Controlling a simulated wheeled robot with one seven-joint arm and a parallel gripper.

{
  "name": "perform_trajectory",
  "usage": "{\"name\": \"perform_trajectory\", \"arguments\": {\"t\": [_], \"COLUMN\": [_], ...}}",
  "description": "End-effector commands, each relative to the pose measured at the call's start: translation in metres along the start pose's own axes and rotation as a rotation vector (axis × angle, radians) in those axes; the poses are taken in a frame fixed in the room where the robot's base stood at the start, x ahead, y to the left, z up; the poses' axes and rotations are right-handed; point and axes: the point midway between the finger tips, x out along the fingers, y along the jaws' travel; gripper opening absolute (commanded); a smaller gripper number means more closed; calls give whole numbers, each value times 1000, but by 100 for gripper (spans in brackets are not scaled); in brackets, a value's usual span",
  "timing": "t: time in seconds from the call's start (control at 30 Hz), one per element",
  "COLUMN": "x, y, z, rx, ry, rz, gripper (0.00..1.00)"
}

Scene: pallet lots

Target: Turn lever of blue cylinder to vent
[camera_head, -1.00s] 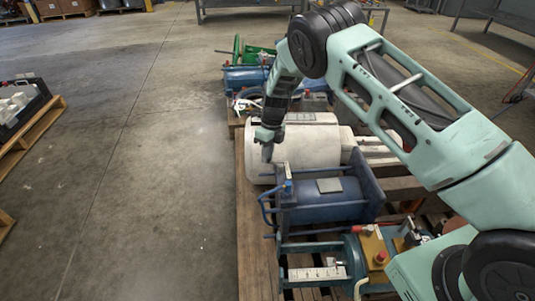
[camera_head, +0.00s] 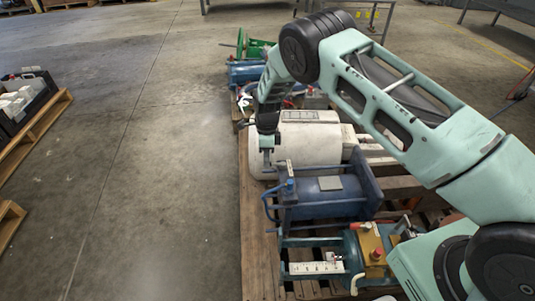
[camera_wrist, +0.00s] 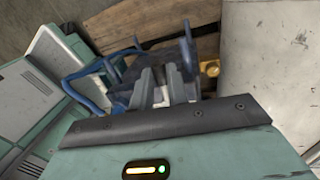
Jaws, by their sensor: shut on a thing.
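The blue cylinder (camera_head: 325,208) lies on its side in a blue end frame on the pallet in the head view. Its blue frame and bent tube also show in the wrist view (camera_wrist: 95,80). My gripper (camera_head: 267,165) points down at the frame's left end, close to the white tank. In the wrist view, my gripper (camera_wrist: 161,88) has its two grey fingers close together over the blue frame, shut on a small part that looks like the lever. The fingers hide most of this part, so its angle cannot be read.
A white tank (camera_head: 310,145) lies right behind the blue cylinder. A teal unit with a yellow block and red knob (camera_head: 375,252) stands in front. The wooden pallet (camera_head: 253,230) edges the row. Concrete floor on the left is clear up to another pallet (camera_head: 40,125).

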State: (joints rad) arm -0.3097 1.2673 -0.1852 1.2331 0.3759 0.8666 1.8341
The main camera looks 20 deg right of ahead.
Motion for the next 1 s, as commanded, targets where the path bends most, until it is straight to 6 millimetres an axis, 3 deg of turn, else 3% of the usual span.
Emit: {"name": "perform_trajectory", "arguments": {"t": [0.73,0.77,0.8,1.0], "x": [0,0,0,1], "y": [4,4,4,5], "z": [-1,-1,-1,0], "rx": [-92,-92,-92,-91], "ry": [21,21,21,20], "rz": [-2,-2,-2,-1], "gripper": [0,24,35,38]}}
